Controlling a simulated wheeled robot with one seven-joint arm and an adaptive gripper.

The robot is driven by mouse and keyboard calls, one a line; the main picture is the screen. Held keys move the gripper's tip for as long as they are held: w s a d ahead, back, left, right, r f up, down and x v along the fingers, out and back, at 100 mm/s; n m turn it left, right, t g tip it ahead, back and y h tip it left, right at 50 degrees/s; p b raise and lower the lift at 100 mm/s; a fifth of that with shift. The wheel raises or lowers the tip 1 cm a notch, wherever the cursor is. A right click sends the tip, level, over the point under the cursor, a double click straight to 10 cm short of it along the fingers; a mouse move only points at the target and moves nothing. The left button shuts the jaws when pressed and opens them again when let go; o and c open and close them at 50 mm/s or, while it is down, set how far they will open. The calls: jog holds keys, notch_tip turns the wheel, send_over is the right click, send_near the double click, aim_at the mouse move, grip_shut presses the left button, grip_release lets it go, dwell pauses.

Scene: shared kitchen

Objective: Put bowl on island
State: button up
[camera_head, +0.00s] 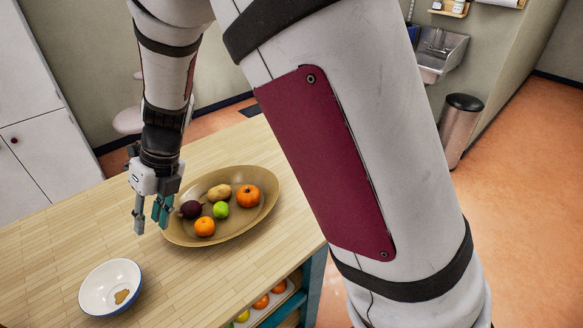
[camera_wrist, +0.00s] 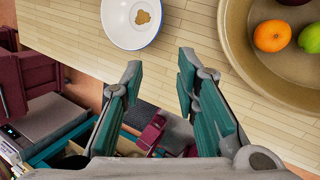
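A white bowl (camera_head: 112,284) with a blue outside and a small brown patch inside stands upright on the wooden island top (camera_head: 60,245). In the wrist view the bowl (camera_wrist: 122,32) is at the top, beyond my fingertips and apart from them. My gripper (camera_head: 150,222) is open and empty, pointing down above the island, between the bowl and the fruit dish. In the wrist view its teal finger pads (camera_wrist: 158,72) are spread apart with nothing between them.
A large tan dish (camera_head: 262,208) with several fruits and vegetables sits on the island close to my gripper. Shelves under the island hold more produce (camera_head: 262,301). A metal bin (camera_head: 459,130) and a sink (camera_head: 440,48) are at the back right. My arm blocks much of the head view.

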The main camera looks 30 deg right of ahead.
jog(key=s+d+r+n+t, duration=0.2)
jog(key=s+d+r+n, duration=0.6)
jog(key=d+r+n, duration=0.45)
jog(key=s+d+r+n+t+h, duration=0.3)
jog(key=s+d+r+n, duration=0.3)
jog(key=n, duration=1.2)
jog(key=s+d+h, duration=0.1)
jog(key=s+d, duration=0.3)
jog(key=s, duration=0.3)
jog(key=shift+d+t+h, duration=0.3)
jog(key=shift+d+h, duration=0.1)
jog(key=shift+w+f, duration=0.1)
jog(key=shift+w+f+b, duration=0.3)
jog(key=shift+w+b, duration=0.05)
jog(key=shift+b, duration=0.05)
